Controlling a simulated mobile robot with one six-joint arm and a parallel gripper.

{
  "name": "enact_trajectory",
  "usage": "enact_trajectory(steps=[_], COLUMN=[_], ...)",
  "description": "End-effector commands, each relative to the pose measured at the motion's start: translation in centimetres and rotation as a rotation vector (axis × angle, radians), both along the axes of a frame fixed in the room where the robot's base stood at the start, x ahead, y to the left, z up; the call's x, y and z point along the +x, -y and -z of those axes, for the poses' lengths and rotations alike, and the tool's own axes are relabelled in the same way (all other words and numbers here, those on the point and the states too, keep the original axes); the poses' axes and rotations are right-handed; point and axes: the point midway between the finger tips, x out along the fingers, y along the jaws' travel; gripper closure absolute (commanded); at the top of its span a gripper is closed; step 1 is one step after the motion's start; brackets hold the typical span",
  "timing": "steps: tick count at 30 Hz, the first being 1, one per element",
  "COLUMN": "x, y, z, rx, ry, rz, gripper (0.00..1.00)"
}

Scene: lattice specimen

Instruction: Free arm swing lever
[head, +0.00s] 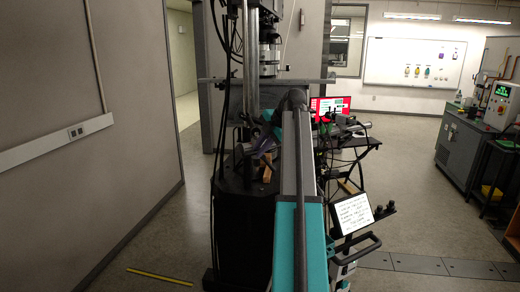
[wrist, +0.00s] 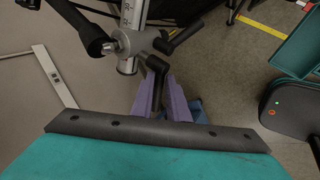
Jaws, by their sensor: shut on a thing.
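A black lever (wrist: 157,66) slants down from a grey metal hub (wrist: 142,40) on a silver graduated column (wrist: 130,12) in the wrist view. My gripper (wrist: 160,88) has purple fingers on both sides of the lever's lower part and is shut on it. The lever end between the fingers is partly hidden. Another black handle (wrist: 84,30) reaches up and left from the hub, and a short black one (wrist: 184,34) points up and right. In the head view, my gripper (head: 263,142) is small and dark beside the tall test machine, and the lever cannot be made out.
The test machine's black base (head: 240,225) stands close to the left of my arm. A cart with a red screen (head: 330,105) and cables is behind and right. A yellow floor strip (head: 160,276) lies front left. Floor is open at right, before grey cabinets (head: 464,145).

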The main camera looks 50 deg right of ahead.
Motion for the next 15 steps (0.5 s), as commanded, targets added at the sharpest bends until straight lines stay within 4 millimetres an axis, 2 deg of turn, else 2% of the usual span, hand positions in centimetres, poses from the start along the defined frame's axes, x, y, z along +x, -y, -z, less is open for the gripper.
enact_trajectory(steps=[7,15], x=[0.14,0.12], y=[0.65,0.51], z=[-0.45,-0.56], rx=[0.133,0.159], ry=[0.057,0.066], rz=[0.003,0.001], gripper=[1.00,1.00])
